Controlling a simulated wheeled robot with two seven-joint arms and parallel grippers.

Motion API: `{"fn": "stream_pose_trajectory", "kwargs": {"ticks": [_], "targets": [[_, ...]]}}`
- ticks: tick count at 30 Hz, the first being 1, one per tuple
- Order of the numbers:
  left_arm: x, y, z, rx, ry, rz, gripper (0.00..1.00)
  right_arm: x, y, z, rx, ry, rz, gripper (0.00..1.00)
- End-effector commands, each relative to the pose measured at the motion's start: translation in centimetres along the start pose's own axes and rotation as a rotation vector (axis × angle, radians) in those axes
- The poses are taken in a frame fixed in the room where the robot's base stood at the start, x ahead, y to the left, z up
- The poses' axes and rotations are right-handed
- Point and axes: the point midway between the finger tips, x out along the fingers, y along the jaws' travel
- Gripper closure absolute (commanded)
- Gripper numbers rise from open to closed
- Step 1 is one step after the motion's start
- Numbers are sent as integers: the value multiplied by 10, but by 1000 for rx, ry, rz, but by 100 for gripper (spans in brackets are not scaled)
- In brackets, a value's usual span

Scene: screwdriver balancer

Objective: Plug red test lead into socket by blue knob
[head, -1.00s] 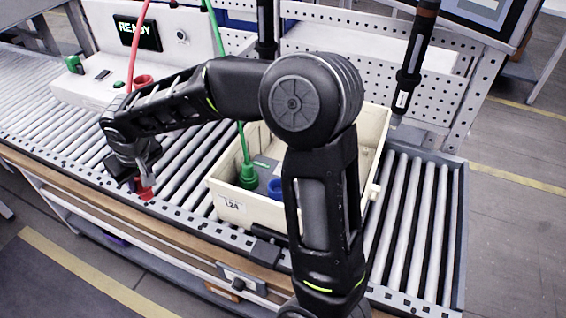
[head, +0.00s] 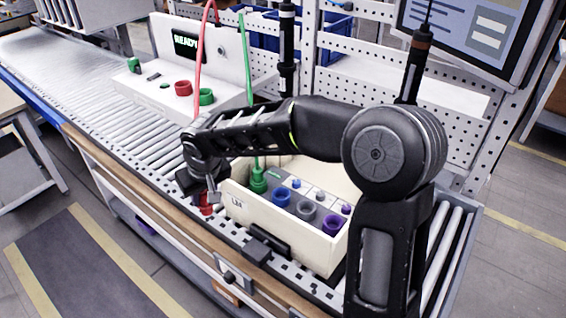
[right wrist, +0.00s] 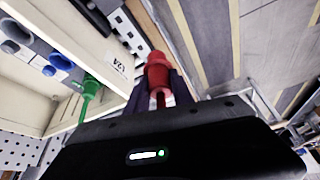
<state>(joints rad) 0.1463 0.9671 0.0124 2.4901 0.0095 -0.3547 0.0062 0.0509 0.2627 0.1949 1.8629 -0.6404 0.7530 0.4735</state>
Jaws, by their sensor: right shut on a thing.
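My right gripper (head: 211,195) is shut on the red test lead's plug (head: 206,204), outside the left end of the cream crate (head: 288,232). In the right wrist view the red plug (right wrist: 157,72) sits between the fingers, apart from the crate. In the crate is a panel with a blue socket (head: 281,197) and a small blue knob (head: 296,183) beside it. The right wrist view also shows the blue socket (right wrist: 62,62) and knob (right wrist: 48,71). A green plug (head: 258,181) stands upright at the panel's left end. My left gripper is not in view.
Grey (head: 305,212) and purple (head: 333,226) sockets follow the blue one. The crate rests on a roller conveyor (head: 115,125). Behind stands a white tester with a READY display (head: 187,45). The red cable (head: 199,65) runs upward. A black hanging tool (head: 287,50) is behind the crate.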

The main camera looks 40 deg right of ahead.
Motion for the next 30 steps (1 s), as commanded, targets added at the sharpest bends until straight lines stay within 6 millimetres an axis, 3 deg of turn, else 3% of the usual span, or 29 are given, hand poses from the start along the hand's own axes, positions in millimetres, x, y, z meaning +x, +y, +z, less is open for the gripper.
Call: {"fn": "stream_pose_trajectory", "kwargs": {"ticks": [5, 13, 21, 24, 30], "targets": [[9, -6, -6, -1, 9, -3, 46, 6, 33, -6, 1, -1, 1, 100], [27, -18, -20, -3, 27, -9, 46, 7, 127, -16, -32, 0, -14, 100], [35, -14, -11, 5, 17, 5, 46, 8, 213, -2, -73, -2, -34, 100], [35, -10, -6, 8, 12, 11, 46, 10, 227, 4, -81, 0, -36, 100], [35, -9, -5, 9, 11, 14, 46, 10, 231, 6, -88, 1, -37, 100]]}}
